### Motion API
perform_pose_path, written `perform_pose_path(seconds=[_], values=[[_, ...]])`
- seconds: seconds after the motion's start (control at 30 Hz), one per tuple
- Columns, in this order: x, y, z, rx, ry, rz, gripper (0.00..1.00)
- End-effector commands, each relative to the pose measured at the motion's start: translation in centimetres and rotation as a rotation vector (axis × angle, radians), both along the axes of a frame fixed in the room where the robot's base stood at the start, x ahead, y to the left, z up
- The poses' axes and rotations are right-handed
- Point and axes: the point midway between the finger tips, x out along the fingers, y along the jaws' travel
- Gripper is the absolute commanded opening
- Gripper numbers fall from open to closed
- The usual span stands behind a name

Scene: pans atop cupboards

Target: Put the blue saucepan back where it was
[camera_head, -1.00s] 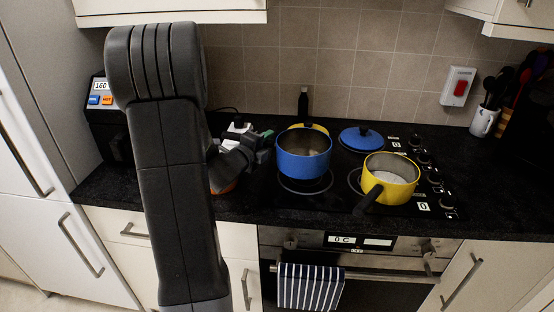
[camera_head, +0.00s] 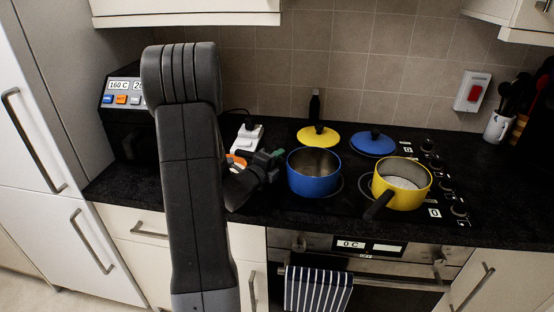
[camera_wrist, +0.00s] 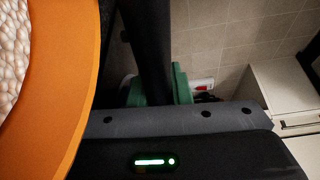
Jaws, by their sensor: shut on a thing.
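The blue saucepan (camera_head: 314,180) is upright over the front left ring of the black hob. I cannot tell whether its base touches the hob. Its inside looks empty. My gripper (camera_head: 272,160) is at the left side of the saucepan, shut on its handle. The wrist view shows the dark handle (camera_wrist: 150,45) between my gripper's green finger pads (camera_wrist: 158,88); the saucepan's body does not show there.
A yellow saucepan (camera_head: 411,194) stands on the right of the hob, handle toward the front. A yellow lid (camera_head: 318,136) and a blue lid (camera_head: 373,144) lie behind. An orange-rimmed pan (camera_wrist: 60,80) is close to my wrist. A white socket block (camera_head: 247,139) stands behind my gripper.

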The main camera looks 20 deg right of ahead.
Motion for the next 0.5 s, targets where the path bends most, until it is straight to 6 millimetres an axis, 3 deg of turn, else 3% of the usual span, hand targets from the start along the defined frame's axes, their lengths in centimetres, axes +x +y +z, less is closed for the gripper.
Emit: perform_pose_path(seconds=[0.03,0.1,0.13,0.5], values=[[0.00,-0.01,-0.03,0.000,0.000,0.000,0.24],[0.00,-0.01,0.00,0.000,0.000,0.000,0.38],[0.00,-0.01,0.00,0.000,0.000,0.000,0.40],[0.00,-0.02,0.36,0.000,0.000,0.000,0.40]])
